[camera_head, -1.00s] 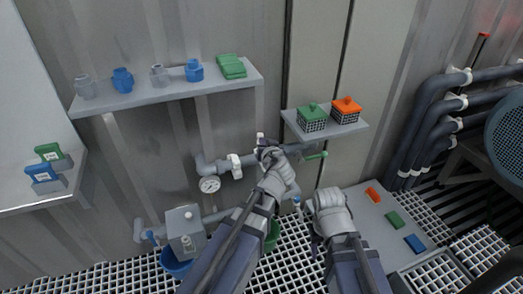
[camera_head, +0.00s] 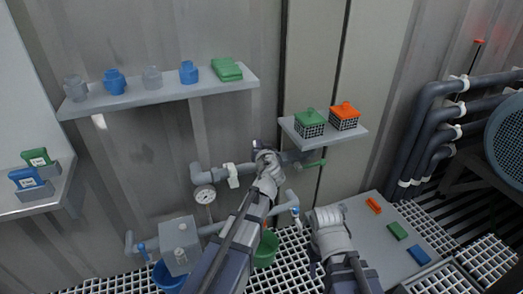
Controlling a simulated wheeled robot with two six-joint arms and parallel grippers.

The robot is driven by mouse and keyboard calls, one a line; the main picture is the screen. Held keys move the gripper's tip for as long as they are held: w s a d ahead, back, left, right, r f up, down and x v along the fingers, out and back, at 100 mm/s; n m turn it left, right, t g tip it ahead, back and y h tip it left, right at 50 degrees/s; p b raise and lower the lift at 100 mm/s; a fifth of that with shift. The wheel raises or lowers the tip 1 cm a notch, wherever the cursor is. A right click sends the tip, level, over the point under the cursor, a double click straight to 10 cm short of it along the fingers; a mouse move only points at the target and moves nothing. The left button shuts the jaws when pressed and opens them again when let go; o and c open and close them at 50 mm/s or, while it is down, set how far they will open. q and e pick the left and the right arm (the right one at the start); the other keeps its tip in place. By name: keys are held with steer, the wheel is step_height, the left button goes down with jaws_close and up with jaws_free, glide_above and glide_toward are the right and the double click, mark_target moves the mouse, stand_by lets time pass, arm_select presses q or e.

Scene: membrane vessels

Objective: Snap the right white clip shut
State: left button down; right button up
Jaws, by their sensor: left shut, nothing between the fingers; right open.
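A grey pipe (camera_head: 210,172) runs along the wall above a round gauge (camera_head: 204,194). A white clip (camera_head: 233,175) sits around this pipe, left of my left gripper. My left gripper (camera_head: 259,149) is shut and empty, up against the pipe farther right. It covers that stretch of pipe, and I cannot make out the right white clip there. My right gripper (camera_head: 319,211) is open, lower and to the right, away from the pipe. Its fingers are hard to make out.
A green bucket (camera_head: 266,249) stands below.

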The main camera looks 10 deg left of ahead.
arm_select(q)
steer(key=x, duration=0.4)
steer(key=shift+w+a+b, duration=0.1)
steer(key=shift+w+b, duration=0.15)
steer(key=shift+b, duration=0.1)
